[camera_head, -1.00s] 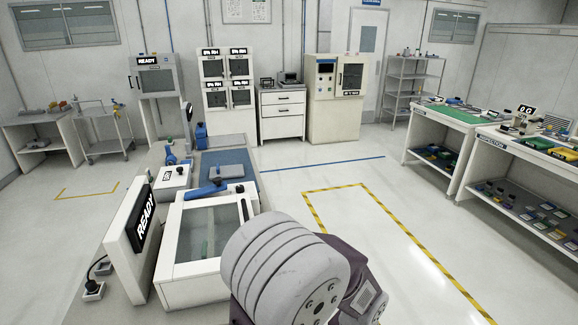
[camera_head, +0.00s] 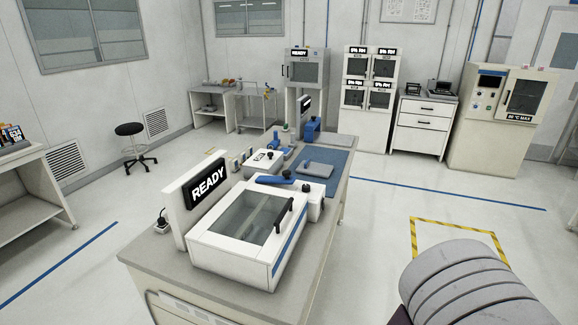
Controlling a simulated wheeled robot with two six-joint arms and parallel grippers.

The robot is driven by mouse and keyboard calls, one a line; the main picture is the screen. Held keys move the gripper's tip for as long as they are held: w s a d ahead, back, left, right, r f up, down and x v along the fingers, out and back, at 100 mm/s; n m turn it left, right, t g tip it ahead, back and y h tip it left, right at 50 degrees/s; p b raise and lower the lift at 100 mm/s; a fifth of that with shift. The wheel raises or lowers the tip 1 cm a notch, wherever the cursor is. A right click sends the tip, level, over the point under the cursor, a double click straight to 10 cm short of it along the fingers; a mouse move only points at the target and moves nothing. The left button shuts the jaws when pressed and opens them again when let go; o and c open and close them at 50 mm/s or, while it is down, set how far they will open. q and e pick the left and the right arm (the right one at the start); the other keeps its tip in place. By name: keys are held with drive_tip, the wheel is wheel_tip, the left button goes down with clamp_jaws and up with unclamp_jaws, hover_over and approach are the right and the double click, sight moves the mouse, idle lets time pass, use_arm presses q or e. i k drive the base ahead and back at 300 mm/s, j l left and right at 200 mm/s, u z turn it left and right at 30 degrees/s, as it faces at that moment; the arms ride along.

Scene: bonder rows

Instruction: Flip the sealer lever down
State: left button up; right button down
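On the bench (camera_head: 165,257) stands a white machine (camera_head: 228,262) with a glass-topped lid (camera_head: 245,215) and a black handle (camera_head: 284,215) on the lid's right side. A blue lever-like bar (camera_head: 272,180) lies about level behind the lid, with a dark knob near its right end. I cannot tell for sure whether this bar is the sealer lever. Neither of my grippers is in view; only a rounded grey part of my arm shows at the bottom right.
A READY display (camera_head: 208,181) stands left of the lid. Behind it are a small white device (camera_head: 262,163), a blue mat (camera_head: 332,164) and a blue device (camera_head: 312,131). A black stool (camera_head: 130,130) stands at left. Floor is clear beside the bench.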

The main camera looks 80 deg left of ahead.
sight(287, 179)
drive_tip(key=i+j+u, duration=0.2)
drive_tip(key=u, duration=0.3)
drive_tip(key=i+j+u, duration=0.1)
drive_tip(key=i+u, duration=0.6)
drive_tip(key=u, duration=0.25)
drive_tip(key=i+l+u, duration=0.1)
drive_tip(key=i+u, duration=0.2)
drive_tip(key=u, duration=0.2)
drive_tip(key=i+l+u, duration=0.25)
drive_tip(key=u, duration=0.25)
